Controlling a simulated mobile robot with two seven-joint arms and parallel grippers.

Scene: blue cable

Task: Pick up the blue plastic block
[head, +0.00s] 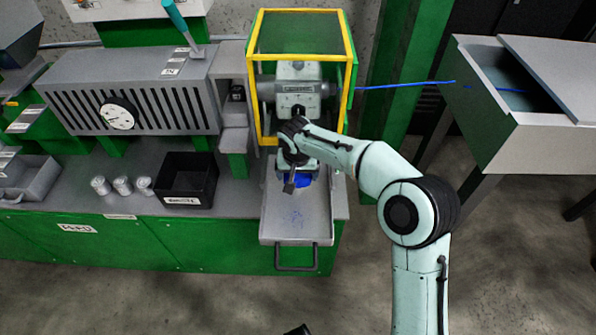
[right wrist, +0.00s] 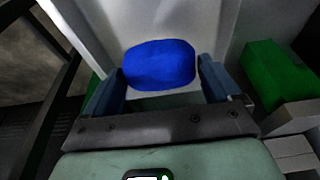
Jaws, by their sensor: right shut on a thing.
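The blue plastic block (head: 303,181) shows in the head view at the upper end of the grey metal tray (head: 296,227), partly hidden by my right gripper (head: 295,183). In the right wrist view the block (right wrist: 158,65) is a rounded blue lump between the two fingers of my right gripper (right wrist: 160,80), which is shut on it. Behind the block is the pale tray surface. I cannot tell whether the block still touches the tray. My left gripper is not in view.
A yellow-framed guard (head: 252,90) surrounds the machine above the tray. A black bin (head: 187,180) and several small metal cylinders (head: 122,186) stand on the bench to the left. A blue cable (head: 405,86) runs right to an open grey box (head: 500,130).

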